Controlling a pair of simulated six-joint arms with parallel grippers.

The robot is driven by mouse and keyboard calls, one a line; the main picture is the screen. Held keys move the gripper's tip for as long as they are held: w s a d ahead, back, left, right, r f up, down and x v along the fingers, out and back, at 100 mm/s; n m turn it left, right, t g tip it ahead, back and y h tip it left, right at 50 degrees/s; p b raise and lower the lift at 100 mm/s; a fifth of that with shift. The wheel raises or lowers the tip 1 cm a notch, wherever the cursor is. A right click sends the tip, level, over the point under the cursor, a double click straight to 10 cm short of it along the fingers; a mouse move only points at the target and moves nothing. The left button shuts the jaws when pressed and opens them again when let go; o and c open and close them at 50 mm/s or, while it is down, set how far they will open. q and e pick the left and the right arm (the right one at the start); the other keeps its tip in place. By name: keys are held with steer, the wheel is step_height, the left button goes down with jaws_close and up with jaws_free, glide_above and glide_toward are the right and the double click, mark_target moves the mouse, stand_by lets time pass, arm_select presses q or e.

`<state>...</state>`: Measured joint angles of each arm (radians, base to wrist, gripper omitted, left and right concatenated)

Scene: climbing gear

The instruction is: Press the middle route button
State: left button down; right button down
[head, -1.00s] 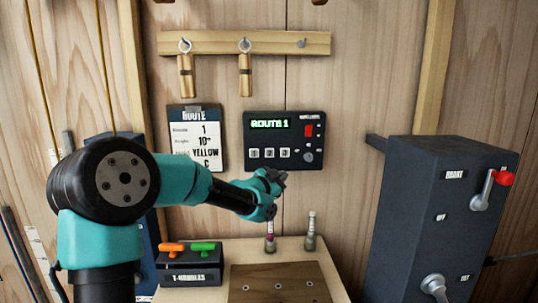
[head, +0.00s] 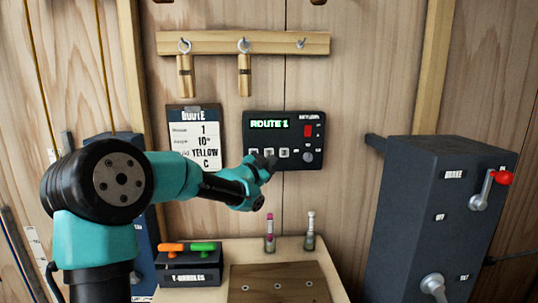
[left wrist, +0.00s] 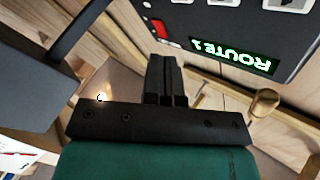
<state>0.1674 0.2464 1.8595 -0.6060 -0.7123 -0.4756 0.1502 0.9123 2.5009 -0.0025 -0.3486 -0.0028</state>
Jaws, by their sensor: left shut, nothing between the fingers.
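A dark control panel (head: 310,122) is on the wooden wall. Its green display (head: 269,124) reads "ROUTE 1". Below the display is a row of pale route buttons; the right one (head: 284,153) shows clearly, while the middle and left ones are partly behind my fingers. My left gripper (head: 263,160) is shut and empty, in front of the lower left of the panel. Whether it touches a button cannot be told. In the left wrist view the shut fingers (left wrist: 164,80) are seen beside the upside-down panel (left wrist: 222,20), with pale buttons at the top edge. My right gripper is not in view.
A route card (head: 194,138) hangs left of the panel. Below are a T-handles box (head: 188,276) and two small upright items (head: 269,238) on a wooden ledge. A dark brake box (head: 420,215) stands at right. Wooden toggles hang from a rail (head: 270,44) above.

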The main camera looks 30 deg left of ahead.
arm_select(q)
steer(key=w+a, duration=0.4)
steer(key=w, duration=0.1)
steer(key=shift+w, duration=0.35)
steer(key=shift+w+a, duration=0.1)
steer(key=shift+w, duration=0.05)
stand_by(1.8)
steer(key=shift+w+a, duration=0.15)
steer(key=shift+w, duration=0.05)
steer(key=shift+w+a, duration=0.15)
steer(key=shift+w, duration=0.15)
stand_by(0.9)
steer(key=shift+s, duration=0.15)
steer(key=shift+s+d, duration=0.4)
steer(key=shift+s, duration=0.15)
stand_by(0.3)
steer(key=shift+s+d, duration=0.75)
steer(key=shift+s, duration=0.25)
steer(key=shift+s+d, duration=0.7)
steer(key=shift+s, duration=0.3)
